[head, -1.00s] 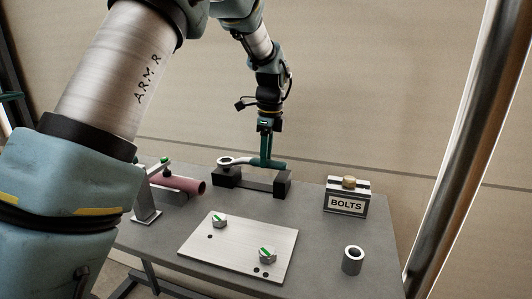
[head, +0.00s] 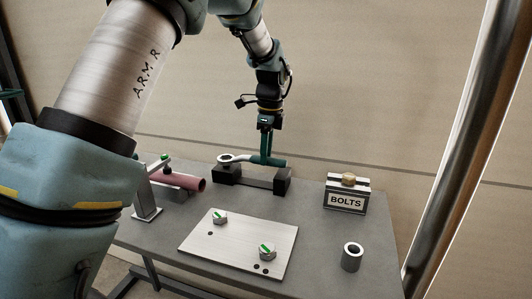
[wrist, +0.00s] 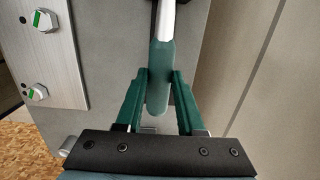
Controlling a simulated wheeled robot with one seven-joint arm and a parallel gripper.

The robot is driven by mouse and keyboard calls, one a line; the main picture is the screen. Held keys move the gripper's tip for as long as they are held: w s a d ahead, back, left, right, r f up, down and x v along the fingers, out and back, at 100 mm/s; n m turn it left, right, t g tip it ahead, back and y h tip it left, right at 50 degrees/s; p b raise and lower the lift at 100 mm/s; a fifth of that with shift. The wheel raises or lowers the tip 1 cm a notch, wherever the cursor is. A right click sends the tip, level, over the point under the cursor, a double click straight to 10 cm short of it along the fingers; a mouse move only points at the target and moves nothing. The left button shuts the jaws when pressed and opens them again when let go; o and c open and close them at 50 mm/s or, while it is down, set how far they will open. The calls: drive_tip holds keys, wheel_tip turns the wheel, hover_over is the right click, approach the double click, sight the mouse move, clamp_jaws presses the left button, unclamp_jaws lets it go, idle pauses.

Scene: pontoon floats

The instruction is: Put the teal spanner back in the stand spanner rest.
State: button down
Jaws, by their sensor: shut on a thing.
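The teal spanner (head: 274,161) has a teal handle and a bright metal ring head that points left. It lies roughly level at the black spanner rest (head: 258,183), which has two raised end blocks. My gripper (head: 266,155) points down from above and is shut on the spanner's handle. In the wrist view the teal handle (wrist: 160,75) sits between the two green fingers of my gripper (wrist: 159,88). The spanner appears just above the rest's blocks; I cannot tell whether it touches them.
A metal plate (head: 238,246) with two green-marked bolts lies in front of the rest. A BOLTS box (head: 346,198) and a grey ring-shaped sleeve (head: 352,258) are at right.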

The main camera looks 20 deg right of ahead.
drive_tip(key=shift+f+b, duration=0.35)
drive_tip(key=shift+f, duration=0.45)
drive_tip(key=shift+c, duration=2.2)
unclamp_jaws()
drive_tip(key=shift+r, duration=0.1)
